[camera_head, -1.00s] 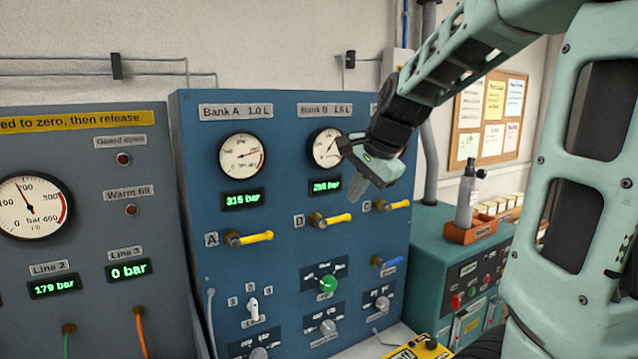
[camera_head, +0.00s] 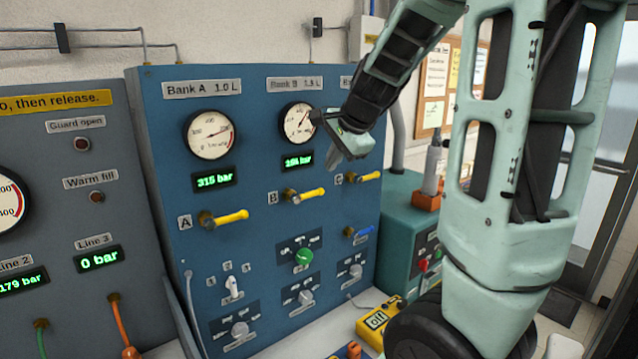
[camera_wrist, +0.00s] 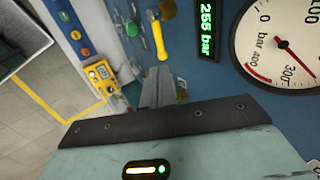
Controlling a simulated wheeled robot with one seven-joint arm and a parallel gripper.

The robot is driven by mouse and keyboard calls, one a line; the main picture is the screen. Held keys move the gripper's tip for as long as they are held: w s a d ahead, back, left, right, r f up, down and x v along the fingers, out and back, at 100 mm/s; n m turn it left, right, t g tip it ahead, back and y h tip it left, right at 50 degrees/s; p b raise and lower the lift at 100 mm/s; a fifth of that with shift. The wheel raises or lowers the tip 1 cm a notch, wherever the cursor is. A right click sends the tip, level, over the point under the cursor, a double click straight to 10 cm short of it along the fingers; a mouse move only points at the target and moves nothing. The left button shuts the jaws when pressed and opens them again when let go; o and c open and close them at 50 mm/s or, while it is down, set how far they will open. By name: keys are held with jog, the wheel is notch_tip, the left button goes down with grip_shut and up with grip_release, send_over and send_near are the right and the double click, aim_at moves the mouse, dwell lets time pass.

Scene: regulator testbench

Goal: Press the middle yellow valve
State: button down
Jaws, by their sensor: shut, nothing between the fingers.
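The middle yellow valve (camera_head: 307,195), labelled B, is a yellow lever on a brass fitting on the blue panel (camera_head: 170,140). It points right and slightly up. It also shows in the wrist view (camera_wrist: 159,36), beyond my fingers. The yellow valve A (camera_head: 226,218) is at its left and the yellow valve C (camera_head: 364,177) at its right. My gripper (camera_head: 334,163) is shut and empty. In the head view it is above and right of valve B's handle, beside the Bank B gauge (camera_head: 298,122). In the wrist view its fingers (camera_wrist: 158,86) appear apart from the lever.
Below the valves are a green knob (camera_head: 303,257), grey knobs and a blue lever (camera_head: 358,232). A yellow device (camera_head: 375,320) lies on the bench below. A teal cabinet (camera_head: 398,235) stands at the right. The space before the panel's middle looks clear.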

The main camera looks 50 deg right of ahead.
aim_at(315, 192)
jog(key=x, duration=0.9)
jog(key=shift+b, duration=0.35)
jog(key=shift+f, duration=0.1)
